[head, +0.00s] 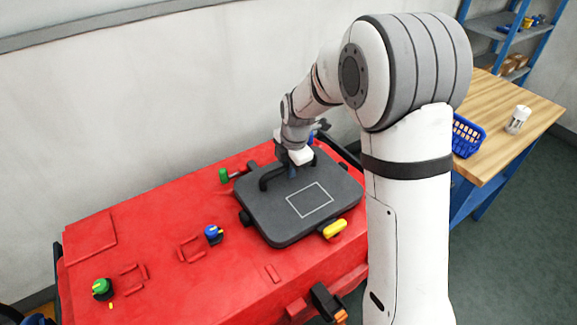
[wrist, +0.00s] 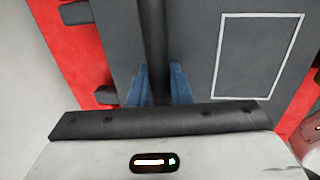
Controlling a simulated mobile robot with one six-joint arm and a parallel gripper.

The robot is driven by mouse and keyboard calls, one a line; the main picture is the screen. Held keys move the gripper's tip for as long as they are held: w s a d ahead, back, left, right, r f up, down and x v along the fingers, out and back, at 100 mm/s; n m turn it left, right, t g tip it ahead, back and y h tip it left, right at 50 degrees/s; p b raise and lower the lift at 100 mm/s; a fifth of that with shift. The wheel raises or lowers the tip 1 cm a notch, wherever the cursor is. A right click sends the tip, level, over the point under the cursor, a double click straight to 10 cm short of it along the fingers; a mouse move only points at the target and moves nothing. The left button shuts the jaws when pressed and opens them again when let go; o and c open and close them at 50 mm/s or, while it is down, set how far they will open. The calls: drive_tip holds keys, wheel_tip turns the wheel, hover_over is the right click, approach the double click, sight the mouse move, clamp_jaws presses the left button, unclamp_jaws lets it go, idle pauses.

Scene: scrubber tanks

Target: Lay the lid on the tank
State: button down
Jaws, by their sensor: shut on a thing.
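The lid (head: 270,222) is a dark grey rounded plate with a white outline rectangle and a raised black bar handle (head: 266,182). It lies level at the right end of the red scrubber body (head: 150,235), which holds the tank; the opening is hidden beneath the lid. I cannot tell whether the lid touches all round. My gripper (head: 292,172) comes down from above and is shut on the handle. In the wrist view, the blue fingers of my gripper (wrist: 163,82) stand on either side of the dark handle bar (wrist: 152,30), over the grey lid (wrist: 258,60).
A yellow latch (head: 335,229) is at the lid's near edge, and a green-knobbed part (head: 226,175) is by its far left. A blue knob (head: 213,234) and green knob (head: 102,288) are further left. A wooden table (head: 490,130) with a blue basket (head: 467,137) is at right.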

drive_tip(key=shift+r, duration=0.15)
drive_tip(key=c, duration=1.3)
unclamp_jaws()
drive_tip(key=shift+o, duration=0.6)
drive_tip(key=o, duration=0.4)
drive_tip(key=shift+s+d+r+p, duration=0.15)
drive_tip(key=shift+r+p, duration=0.35)
drive_tip(key=shift+r, duration=0.6)
drive_tip(key=shift+s+d+r+p, duration=0.15)
drive_tip(key=shift+r+p, duration=0.35)
drive_tip(key=shift+r, duration=0.6)
drive_tip(key=shift+a, duration=0.1)
drive_tip(key=shift+r+p, duration=1.45)
drive_tip(key=shift+r, duration=1.05)
